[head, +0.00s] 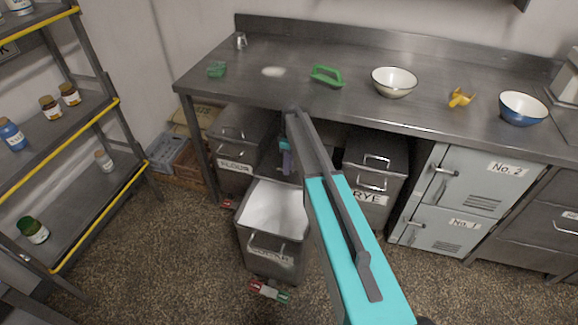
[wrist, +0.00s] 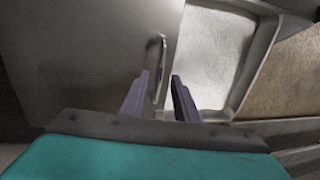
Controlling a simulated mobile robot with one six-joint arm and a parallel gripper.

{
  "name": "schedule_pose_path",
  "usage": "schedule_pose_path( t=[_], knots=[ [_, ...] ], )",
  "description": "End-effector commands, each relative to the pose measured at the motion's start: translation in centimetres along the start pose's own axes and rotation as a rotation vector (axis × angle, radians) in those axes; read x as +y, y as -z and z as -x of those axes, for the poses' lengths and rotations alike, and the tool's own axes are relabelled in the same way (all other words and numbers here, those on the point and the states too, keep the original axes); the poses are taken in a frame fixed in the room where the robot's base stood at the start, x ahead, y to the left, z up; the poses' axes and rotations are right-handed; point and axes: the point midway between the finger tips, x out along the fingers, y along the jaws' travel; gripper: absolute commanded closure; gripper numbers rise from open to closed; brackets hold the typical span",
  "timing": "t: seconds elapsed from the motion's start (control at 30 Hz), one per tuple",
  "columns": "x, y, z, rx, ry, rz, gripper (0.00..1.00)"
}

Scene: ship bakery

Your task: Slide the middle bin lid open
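The middle bin (head: 268,262) is a grey metal bin standing forward of its neighbours, with a front handle and a label that is hard to read. Its top is largely uncovered, showing a white filling (head: 272,206), also seen in the wrist view (wrist: 212,55). Its grey lid (wrist: 85,50) lies to the left of the opening in the wrist view, with an upright bar handle (wrist: 162,65) near its edge. My gripper (wrist: 161,76) has its purple fingers apart, one on each side of the handle's lower end. In the head view my gripper (head: 286,157) is at the bin's back; my arm hides part there.
The FLOUR bin (head: 236,149) stands left and the RYE bin (head: 372,182) right, under a steel counter (head: 340,45) with bowls on it. Lockers (head: 440,210) are farther right, a shelf rack (head: 90,130) left. The floor in front is mostly clear.

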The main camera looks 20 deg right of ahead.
Motion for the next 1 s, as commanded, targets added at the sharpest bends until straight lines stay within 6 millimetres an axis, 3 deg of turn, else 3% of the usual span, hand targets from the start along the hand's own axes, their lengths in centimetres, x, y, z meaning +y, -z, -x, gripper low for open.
schedule_pose_path(
  t=[0.27, 0.53, 1.0],
  knots=[
    [-0.2, 0.0, 0.7, 0.0, -0.001, 0.001, 0.72],
    [-0.9, -0.1, 3.4, 0.0, -0.001, 0.0, 0.72],
    [-4.7, -2.1, 3.0, 0.0, 0.0, 0.0, 0.72]
  ],
)
